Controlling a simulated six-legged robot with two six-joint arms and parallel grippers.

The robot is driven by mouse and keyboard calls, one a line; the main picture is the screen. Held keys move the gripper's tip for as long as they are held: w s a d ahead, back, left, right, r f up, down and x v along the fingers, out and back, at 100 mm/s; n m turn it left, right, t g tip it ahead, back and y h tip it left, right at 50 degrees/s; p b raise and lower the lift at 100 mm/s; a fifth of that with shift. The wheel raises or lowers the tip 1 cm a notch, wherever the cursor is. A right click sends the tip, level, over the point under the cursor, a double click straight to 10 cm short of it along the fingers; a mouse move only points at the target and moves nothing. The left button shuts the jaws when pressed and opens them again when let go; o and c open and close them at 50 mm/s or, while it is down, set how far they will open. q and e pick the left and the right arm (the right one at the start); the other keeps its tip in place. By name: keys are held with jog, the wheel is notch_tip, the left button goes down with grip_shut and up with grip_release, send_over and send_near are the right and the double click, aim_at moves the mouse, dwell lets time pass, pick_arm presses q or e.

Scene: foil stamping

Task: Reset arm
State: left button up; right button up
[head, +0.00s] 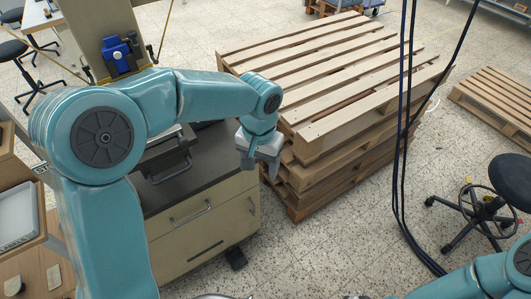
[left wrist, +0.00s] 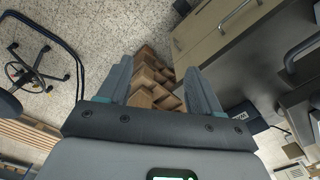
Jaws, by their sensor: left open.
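My left arm reaches in from the left in the head view and bends over at the far end. My left gripper (head: 259,162) points down in the air beside the right end of a grey-topped cabinet (head: 222,139) and in front of a stack of wooden pallets (head: 350,110). In the left wrist view my left gripper (left wrist: 158,78) has its two fingers apart with nothing held between them. The pallets (left wrist: 152,92) show beyond the fingers. Part of my right arm shows at the lower right of the head view; its gripper is out of view.
A dark press-like device with a handle (head: 168,165) stands on the cabinet. A wheeled stool (head: 490,205) is at the right, with dark hanging cables (head: 401,130) left of it. A grey tray (head: 15,215) lies at the far left. Speckled floor (head: 330,240) is clear in front.

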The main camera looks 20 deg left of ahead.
pick_arm(q)
jog(key=shift+a, duration=0.1)
jog(key=s+d+f+h, duration=0.1)
jog(key=s+d+f, duration=0.15)
jog(key=f, duration=0.45)
jog(key=s+d+f+h, duration=0.1)
jog(key=s+d+f, duration=0.15)
jog(key=f, duration=0.35)
jog(key=s+d+f+h, duration=0.1)
jog(key=s+d+f, duration=0.15)
jog(key=f, duration=0.45)
jog(key=s+f+n+h, duration=0.1)
jog(key=s+f+n, duration=0.1)
jog(key=s+f, duration=0.5)
jog(key=s, duration=0.3)
jog(key=shift+s+f, duration=0.2)
jog(key=shift+s, duration=0.05)
jog(key=c, duration=0.4)
jog(key=shift+a+t, duration=0.1)
jog(key=shift+t, duration=0.2)
